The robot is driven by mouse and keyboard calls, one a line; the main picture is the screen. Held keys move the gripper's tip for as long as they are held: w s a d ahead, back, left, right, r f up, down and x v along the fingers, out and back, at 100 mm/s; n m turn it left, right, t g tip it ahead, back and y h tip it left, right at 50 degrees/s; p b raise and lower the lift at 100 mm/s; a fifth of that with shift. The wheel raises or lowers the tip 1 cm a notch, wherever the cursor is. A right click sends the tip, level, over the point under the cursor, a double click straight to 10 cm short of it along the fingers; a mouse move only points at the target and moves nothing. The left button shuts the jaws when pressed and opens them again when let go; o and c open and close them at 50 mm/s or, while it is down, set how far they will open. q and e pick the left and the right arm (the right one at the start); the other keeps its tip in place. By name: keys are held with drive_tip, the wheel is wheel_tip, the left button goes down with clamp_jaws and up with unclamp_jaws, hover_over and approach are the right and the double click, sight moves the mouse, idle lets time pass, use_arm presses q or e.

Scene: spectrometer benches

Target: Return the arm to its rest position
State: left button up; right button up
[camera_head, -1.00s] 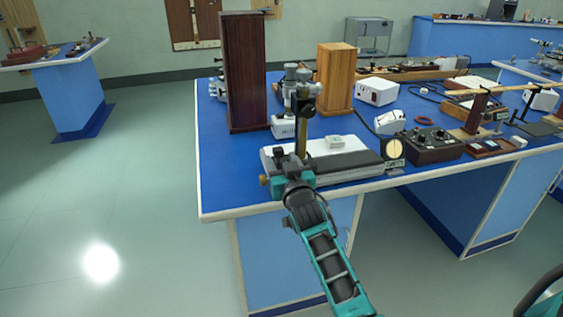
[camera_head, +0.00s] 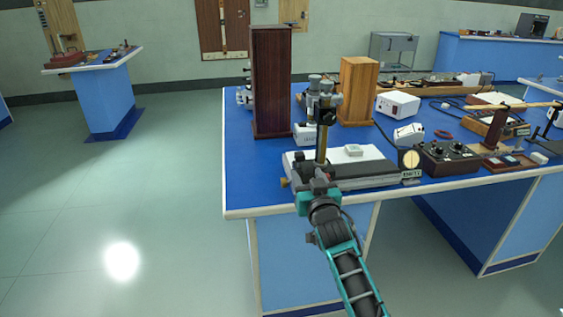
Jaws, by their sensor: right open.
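My right arm comes in from the bottom of the view. Its teal and dark gripper (camera_head: 319,183) is in front of a white and black instrument base (camera_head: 360,172) at the front edge of the blue bench. The gripper overlaps the left part of that base and the foot of its upright brass-coloured post (camera_head: 322,145). The fingertips are small and dark against it, so I cannot tell whether they touch. No object shows held in the jaws. My left gripper is not in view.
The blue bench (camera_head: 245,190) also carries a tall dark wooden box (camera_head: 271,80), a lighter wooden box (camera_head: 358,90), a white box (camera_head: 397,104) and a dark control box (camera_head: 448,157). Open floor lies to the left, before a smaller bench (camera_head: 103,100).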

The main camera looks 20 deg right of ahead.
drive_tip(key=s+a+f+n+g+y, duration=0.1)
drive_tip(key=s+a+f, duration=0.3)
drive_tip(key=s, duration=0.5)
drive_tip(key=s+a+f+n+g+y, duration=0.2)
drive_tip(key=s+a+f+g+y, duration=0.1)
drive_tip(key=s+f, duration=0.5)
drive_tip(key=s+a+f+n+g+y, duration=0.2)
drive_tip(key=s+a+f, duration=0.4)
drive_tip(key=s, duration=0.6)
drive_tip(key=shift+s+f+g, duration=0.15)
drive_tip(key=shift+f+g, duration=0.25)
drive_tip(key=shift+f, duration=0.2)
drive_tip(key=shift+a, duration=0.1)
